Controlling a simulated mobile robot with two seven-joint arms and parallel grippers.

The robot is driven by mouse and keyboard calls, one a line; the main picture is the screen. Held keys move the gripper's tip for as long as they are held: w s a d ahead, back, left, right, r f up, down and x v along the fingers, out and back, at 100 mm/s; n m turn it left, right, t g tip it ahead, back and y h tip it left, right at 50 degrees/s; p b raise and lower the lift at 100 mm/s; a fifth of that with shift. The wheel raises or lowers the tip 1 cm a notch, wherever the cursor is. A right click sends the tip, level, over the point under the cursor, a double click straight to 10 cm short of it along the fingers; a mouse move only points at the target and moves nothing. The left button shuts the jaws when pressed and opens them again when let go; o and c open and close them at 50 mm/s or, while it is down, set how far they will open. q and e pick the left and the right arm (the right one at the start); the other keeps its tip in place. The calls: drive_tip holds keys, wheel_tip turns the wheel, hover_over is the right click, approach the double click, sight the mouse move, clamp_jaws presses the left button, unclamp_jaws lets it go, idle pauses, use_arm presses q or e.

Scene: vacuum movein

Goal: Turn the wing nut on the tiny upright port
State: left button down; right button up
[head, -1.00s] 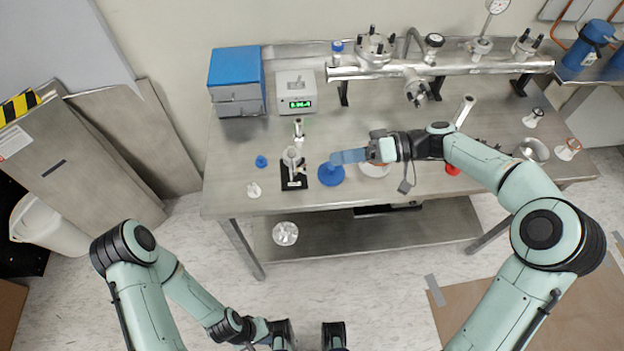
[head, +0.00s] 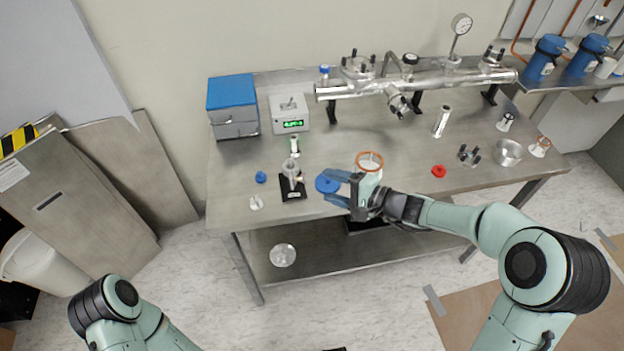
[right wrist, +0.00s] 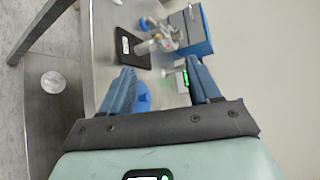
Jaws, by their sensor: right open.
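The tiny upright port (head: 292,172) is a short metal tube standing on a black base plate (head: 293,194), left of the table's middle. A small fitting sticks out at its side; the wing nut is too small to make out clearly. The port also shows in the right wrist view (right wrist: 150,44), beyond the fingers. My right gripper (head: 337,189) is open and empty, to the right of the port and apart from it, with its blue fingers pointing left. The fingers also show in the right wrist view (right wrist: 161,74). My left gripper is out of view.
A blue disc-like part (head: 325,183) lies near my right fingertips. A ring-topped white piece (head: 369,163) stands beside my right gripper. A green-display box (head: 290,115) and a small metal tube (head: 294,146) stand behind the port. A small blue part (head: 261,177) lies left.

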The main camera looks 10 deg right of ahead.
sight(305, 177)
drive_tip(key=x, duration=0.6)
drive_tip(key=shift+w+a+p, duration=0.2)
drive_tip(key=shift+a+p, duration=0.05)
drive_tip(key=shift+p, duration=0.05)
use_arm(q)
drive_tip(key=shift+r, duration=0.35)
